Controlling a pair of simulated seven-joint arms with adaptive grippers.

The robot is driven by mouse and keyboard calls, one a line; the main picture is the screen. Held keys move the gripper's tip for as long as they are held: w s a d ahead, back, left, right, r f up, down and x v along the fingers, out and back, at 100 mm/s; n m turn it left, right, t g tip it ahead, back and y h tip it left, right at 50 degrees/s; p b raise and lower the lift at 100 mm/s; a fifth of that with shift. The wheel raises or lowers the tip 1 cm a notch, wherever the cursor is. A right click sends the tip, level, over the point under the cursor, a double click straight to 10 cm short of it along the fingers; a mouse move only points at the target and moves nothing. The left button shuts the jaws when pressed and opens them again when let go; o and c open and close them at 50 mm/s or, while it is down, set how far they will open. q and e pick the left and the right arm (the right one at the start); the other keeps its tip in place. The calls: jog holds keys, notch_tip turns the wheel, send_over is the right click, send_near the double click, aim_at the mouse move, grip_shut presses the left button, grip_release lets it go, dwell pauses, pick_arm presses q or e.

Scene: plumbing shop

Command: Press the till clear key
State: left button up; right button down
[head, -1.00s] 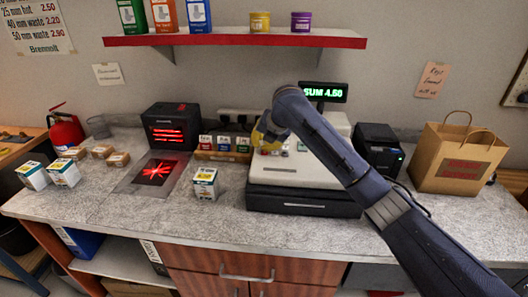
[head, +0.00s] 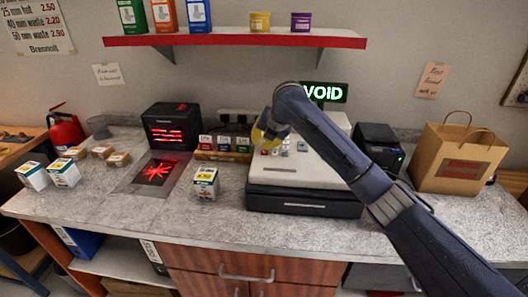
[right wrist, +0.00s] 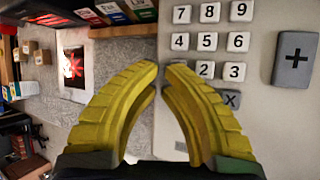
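The till (head: 305,203) stands on the counter with its pale keypad top facing up. Its display (head: 325,92) reads VOID in green. My right gripper (head: 268,133) is over the left part of the keypad. In the right wrist view its yellow fingertips (right wrist: 161,68) are together with nothing between them, over the left edge of the number keys (right wrist: 208,41). A grey key marked X (right wrist: 232,100) shows partly behind a finger. I cannot tell whether the fingertips touch a key, and no key labelled clear is readable. My left gripper is not in view.
A row of small boxes (head: 222,144) stands left of the till, with a glowing red scanner (head: 170,127) beyond. A loose box (head: 205,184) sits in front. A black printer (head: 379,147) and a paper bag (head: 460,157) stand right. A red shelf (head: 235,41) hangs above.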

aim_at(263, 150)
jog(key=shift+r, duration=3.05)
jog(key=shift+w, duration=0.1)
